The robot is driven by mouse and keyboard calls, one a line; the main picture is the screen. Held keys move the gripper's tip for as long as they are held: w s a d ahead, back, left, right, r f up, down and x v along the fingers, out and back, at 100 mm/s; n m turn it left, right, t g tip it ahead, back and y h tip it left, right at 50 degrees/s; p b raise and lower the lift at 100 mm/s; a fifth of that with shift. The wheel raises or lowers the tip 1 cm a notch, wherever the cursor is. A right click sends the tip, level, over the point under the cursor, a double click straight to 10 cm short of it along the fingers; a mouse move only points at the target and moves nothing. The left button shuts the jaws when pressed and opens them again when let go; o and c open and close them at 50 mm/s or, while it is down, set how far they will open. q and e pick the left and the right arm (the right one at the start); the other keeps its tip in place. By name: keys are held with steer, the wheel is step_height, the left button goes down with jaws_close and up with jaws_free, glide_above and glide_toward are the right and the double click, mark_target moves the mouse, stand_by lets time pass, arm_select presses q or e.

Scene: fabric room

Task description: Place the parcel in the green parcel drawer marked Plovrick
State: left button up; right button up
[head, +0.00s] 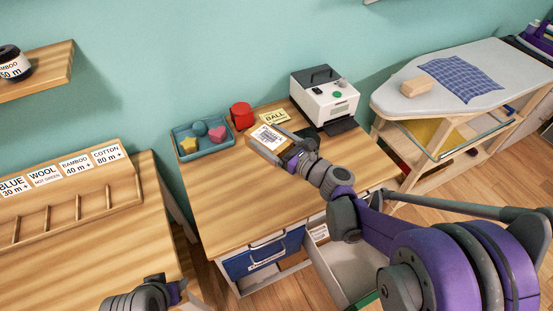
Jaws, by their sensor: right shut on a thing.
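The parcel (267,137) is a small brown box with a white printed label. My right gripper (287,145) is shut on it, over the back part of the wooden desk. An open drawer (345,262) with pale inside walls juts from the desk's right front. A green edge (368,299) shows at its front end, partly hidden by my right arm. The name Plovrick cannot be read on it. My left gripper (178,291) is at the bottom edge, apart from the parcel; its fingers are not clear.
A blue drawer front (262,255) is left of the open drawer. The front desktop is clear.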

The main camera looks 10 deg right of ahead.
arm_select(q)
step_height(320, 180, down, 2)
steer(key=shift+f+b, duration=0.2)
steer(key=shift+b, duration=0.75)
arm_select(e)
step_height(320, 180, down, 10)
steer(key=shift+d+r, duration=0.1)
steer(key=shift+d, duration=0.05)
arm_select(q)
steer(key=shift+f, duration=0.2)
arm_select(e)
steer(key=shift+f, duration=0.2)
steer(key=o, duration=1.2)
steer(key=shift+c, duration=0.2)
steer(key=shift+o, duration=0.2)
